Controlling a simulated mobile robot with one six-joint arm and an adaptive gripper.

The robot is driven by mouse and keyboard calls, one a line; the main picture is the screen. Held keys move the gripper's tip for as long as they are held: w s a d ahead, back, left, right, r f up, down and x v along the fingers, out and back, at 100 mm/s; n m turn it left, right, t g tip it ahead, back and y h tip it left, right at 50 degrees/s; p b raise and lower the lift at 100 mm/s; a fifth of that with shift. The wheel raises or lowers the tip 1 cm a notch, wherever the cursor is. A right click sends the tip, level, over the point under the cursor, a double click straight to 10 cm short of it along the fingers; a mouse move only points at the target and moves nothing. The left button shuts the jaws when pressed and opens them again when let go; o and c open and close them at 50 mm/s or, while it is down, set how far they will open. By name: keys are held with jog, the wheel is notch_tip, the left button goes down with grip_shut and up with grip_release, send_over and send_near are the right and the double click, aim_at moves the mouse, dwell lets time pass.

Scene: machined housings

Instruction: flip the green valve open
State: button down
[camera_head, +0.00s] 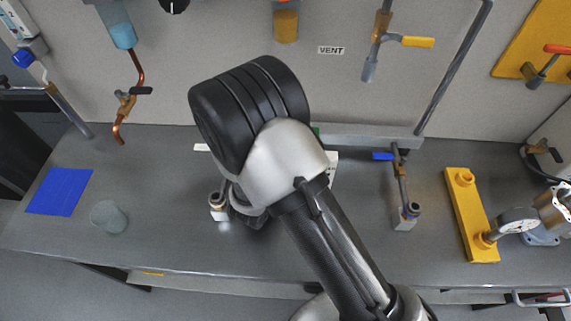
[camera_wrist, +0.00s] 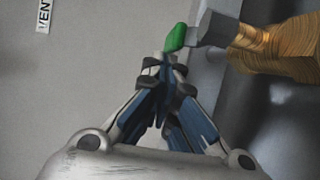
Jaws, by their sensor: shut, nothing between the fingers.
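In the wrist view, the green valve handle (camera_wrist: 176,38) is a green-tipped grey lever pointing left from a brass valve body (camera_wrist: 283,46). My gripper (camera_wrist: 167,62) is shut and empty. Its fingertips are just below the green tip in the picture, very close to it; I cannot tell whether they touch. In the head view, my arm hides the gripper and nearly all of the valve. Only a sliver of the green handle (camera_head: 316,131) shows beside the arm.
A blue-handled valve (camera_head: 384,156) stands right of my arm. A yellow-handled valve (camera_head: 417,42) and a VENT label (camera_head: 331,50) are on the back wall. A yellow block (camera_head: 470,215) lies on the bench at right. A blue mat (camera_head: 59,191) and grey cup (camera_head: 108,216) are at left.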

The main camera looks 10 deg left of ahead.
jog(key=shift+d, duration=0.1)
dwell(0.6)
notch_tip(320, 180, up, 10)
dwell(0.4)
dwell(0.4)
